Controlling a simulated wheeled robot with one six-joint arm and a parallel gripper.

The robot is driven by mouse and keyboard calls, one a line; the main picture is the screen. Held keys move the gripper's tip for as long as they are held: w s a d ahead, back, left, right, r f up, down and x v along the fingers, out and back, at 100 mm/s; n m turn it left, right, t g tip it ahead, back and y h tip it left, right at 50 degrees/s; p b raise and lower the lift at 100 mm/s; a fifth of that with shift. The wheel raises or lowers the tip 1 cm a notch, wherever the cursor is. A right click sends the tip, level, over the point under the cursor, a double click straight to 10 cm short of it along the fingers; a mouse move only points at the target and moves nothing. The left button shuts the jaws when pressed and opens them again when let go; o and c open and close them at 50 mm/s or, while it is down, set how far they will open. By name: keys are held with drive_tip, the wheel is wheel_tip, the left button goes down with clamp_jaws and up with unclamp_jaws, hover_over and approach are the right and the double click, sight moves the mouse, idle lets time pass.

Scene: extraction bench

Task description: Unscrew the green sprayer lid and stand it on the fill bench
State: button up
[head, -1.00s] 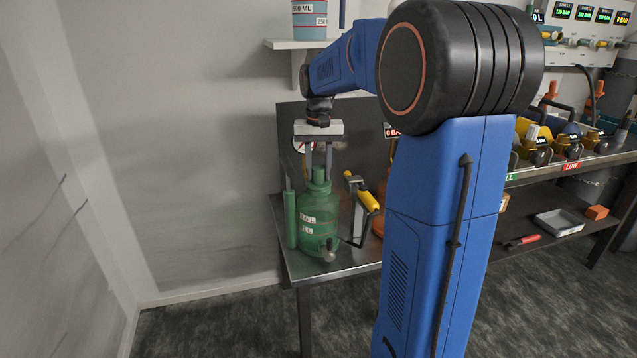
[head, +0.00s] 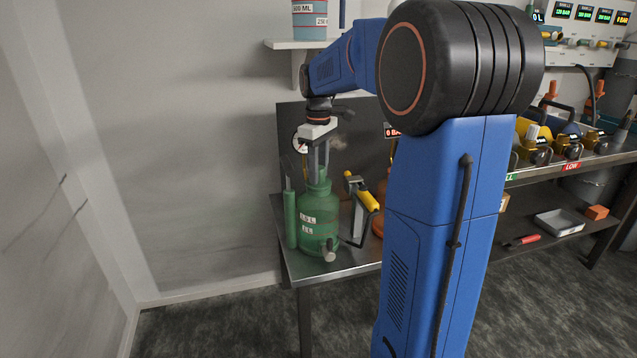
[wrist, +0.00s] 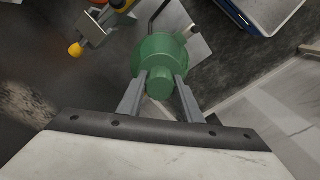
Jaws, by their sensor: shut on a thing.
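The green sprayer (head: 319,222) stands upright on the metal fill bench (head: 290,262), with white volume labels on its side. My gripper (head: 319,178) points down over its top, fingers shut on the green lid. In the wrist view the lid (wrist: 159,82) sits between the two grey fingertips (wrist: 160,84), with the green body (wrist: 156,50) around it. The lid appears to be at the sprayer's mouth; whether its thread is still engaged cannot be told.
A green cylinder (head: 290,218) stands close at the sprayer's left. A yellow-handled tool (head: 368,200) is close at its right, with an orange object (head: 380,218) partly hidden behind my arm. A dark panel (head: 360,130) rises behind the bench.

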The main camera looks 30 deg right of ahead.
drive_tip(key=n, duration=0.4)
drive_tip(key=o, duration=1.2)
